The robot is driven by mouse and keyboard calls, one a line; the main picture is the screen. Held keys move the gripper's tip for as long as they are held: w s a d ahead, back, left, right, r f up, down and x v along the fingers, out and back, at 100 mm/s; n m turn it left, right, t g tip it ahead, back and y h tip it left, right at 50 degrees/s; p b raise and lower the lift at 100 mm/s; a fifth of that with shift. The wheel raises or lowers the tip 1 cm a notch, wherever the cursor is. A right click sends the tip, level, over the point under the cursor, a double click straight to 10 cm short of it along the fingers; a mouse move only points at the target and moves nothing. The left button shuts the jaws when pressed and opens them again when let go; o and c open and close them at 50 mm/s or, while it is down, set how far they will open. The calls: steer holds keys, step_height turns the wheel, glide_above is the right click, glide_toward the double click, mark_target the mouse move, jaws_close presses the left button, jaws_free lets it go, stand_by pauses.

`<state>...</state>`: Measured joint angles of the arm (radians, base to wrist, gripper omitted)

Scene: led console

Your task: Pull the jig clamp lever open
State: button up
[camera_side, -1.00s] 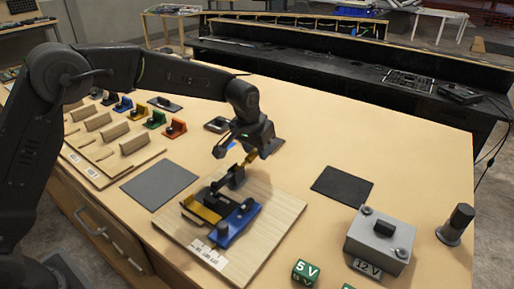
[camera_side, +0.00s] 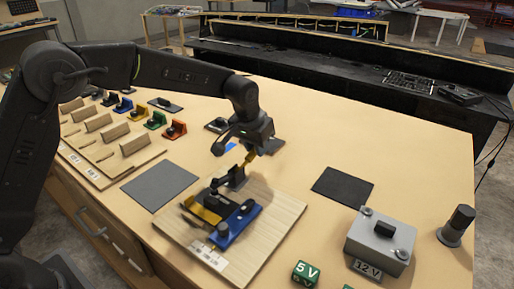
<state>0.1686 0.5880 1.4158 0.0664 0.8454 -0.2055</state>
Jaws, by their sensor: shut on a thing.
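The jig, with blue (camera_side: 241,222) and yellow (camera_side: 200,211) parts, sits on a light wooden board (camera_side: 275,215) in the middle of the table. Its black clamp (camera_side: 236,178) stands at the far side of the jig. The yellow-tipped clamp lever (camera_side: 249,157) rises from it toward my gripper. My gripper (camera_side: 251,150) is above the far edge of the board, shut on the lever's upper end. The fingertips are small and partly hidden, so the exact grip is hard to see.
Grey mats lie left (camera_side: 160,185) and right (camera_side: 342,187) of the board. A grey box (camera_side: 380,240) labelled 12 V, a black cylinder (camera_side: 456,224) and a green 5 V block (camera_side: 305,272) stand at the right. Several coloured pieces on holders are at the left.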

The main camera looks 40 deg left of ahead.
steer(key=shift+r, duration=0.15)
steer(key=shift+s+r, duration=0.25)
steer(key=shift+r, duration=0.4)
steer(key=shift+s+r, duration=0.1)
steer(key=shift+r, duration=0.05)
steer(key=shift+s+r, duration=0.35)
steer(key=shift+r, duration=0.1)
steer(key=shift+s+r, duration=0.45)
steer(key=shift+s, duration=0.15)
